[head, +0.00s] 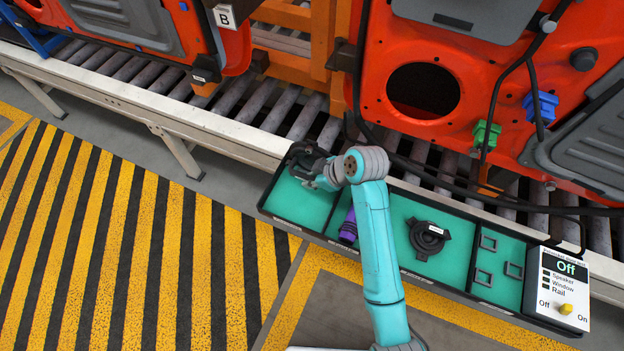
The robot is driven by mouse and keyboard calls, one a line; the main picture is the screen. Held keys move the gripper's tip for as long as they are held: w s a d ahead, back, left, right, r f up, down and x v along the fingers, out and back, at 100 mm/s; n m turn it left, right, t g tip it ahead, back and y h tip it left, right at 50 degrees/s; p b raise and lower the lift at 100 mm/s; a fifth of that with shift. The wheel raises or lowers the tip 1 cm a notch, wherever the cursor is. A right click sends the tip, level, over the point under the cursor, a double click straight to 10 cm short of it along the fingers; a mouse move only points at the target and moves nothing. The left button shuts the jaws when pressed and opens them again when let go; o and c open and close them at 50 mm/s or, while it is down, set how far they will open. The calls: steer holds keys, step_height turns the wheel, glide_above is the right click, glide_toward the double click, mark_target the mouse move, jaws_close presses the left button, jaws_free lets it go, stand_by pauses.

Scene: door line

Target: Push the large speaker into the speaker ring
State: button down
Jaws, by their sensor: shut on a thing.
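My gripper (318,176) is over the left compartment of the green-lined tray, at the conveyor's near edge. It is shut on a dark, rounded thing that looks like the large speaker (302,154); the fingers and the speaker are hard to tell apart. The held thing is tilted and clear of the door. The speaker ring (424,90) is the round dark opening in the right red door panel, up and to the right of my gripper. Nothing is seated in it.
The tray (285,217) also holds a purple tool (348,227), partly behind my arm, and small square frames (484,276). A control box (562,290) reads Off. Black cables, green (486,134) and blue (540,107) connectors hang on the right door (400,45). Rollers lie below it.

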steer(key=shift+r, duration=1.95)
steer(key=shift+s, duration=0.1)
steer(key=s+a, duration=0.2)
steer(key=s, duration=0.4)
steer(key=shift+s+a+f, duration=0.2)
steer(key=shift+f, duration=0.1)
stand_by(0.6)
stand_by(0.4)
